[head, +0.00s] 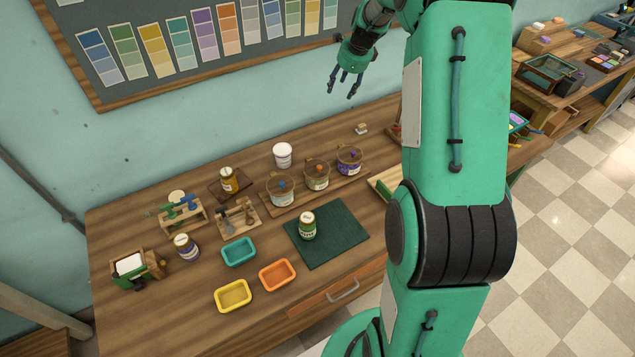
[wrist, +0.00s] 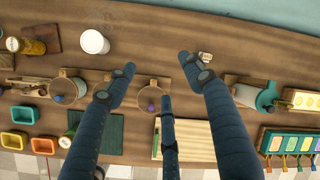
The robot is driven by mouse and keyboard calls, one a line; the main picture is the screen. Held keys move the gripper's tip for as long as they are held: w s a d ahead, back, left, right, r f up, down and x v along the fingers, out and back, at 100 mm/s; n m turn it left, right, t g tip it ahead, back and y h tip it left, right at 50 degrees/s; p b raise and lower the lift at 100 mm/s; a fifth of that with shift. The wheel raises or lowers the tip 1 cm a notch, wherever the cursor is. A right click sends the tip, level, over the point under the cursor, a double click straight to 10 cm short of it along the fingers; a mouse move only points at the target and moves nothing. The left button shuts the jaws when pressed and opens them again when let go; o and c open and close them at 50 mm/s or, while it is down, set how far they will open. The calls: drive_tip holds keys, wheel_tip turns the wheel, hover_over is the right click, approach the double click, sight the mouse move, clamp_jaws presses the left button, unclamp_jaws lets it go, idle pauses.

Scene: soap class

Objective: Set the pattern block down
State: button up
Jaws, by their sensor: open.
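A small pale block (head: 361,129), which looks like the pattern block, rests on the wooden table (head: 130,215) near its back edge, right of the white tub. In the wrist view the block (wrist: 206,56) shows beside the tip of one finger, apart from the others; I cannot tell whether that finger touches it. My gripper (head: 345,92) is raised above the back of the table in the head view, its dark blue fingers spread with nothing between them. In the wrist view my gripper (wrist: 160,72) is also open.
A white tub (head: 283,155) and a wooden rack with several jars (head: 317,173) stand left of the block. A dark green mat (head: 345,222) bears a green-labelled jar (head: 307,226). Teal, orange and yellow trays (head: 233,296) lie in front. Bare table surrounds the block.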

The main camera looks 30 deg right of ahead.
drive_tip(key=s+a+r+n, duration=0.6)
drive_tip(key=s+a+r, duration=0.3)
drive_tip(key=a, duration=0.3)
drive_tip(key=s+a+r+n, duration=0.7)
drive_tip(key=s+a+r, duration=0.15)
drive_tip(key=a, duration=0.35)
drive_tip(key=s+a+n, duration=0.4)
drive_tip(key=s, duration=0.5)
drive_tip(key=s+a+f+n, duration=0.1)
drive_tip(key=s+a+n, duration=0.3)
drive_tip(key=s, duration=0.5)
drive_tip(key=s+a+n+t, duration=0.1)
drive_tip(key=s+a+n, duration=0.3)
drive_tip(key=s, duration=0.5)
drive_tip(key=shift+s+a+f+n, duration=0.2)
drive_tip(key=shift+s+f+n, duration=0.15)
drive_tip(key=shift+n, duration=0.25)
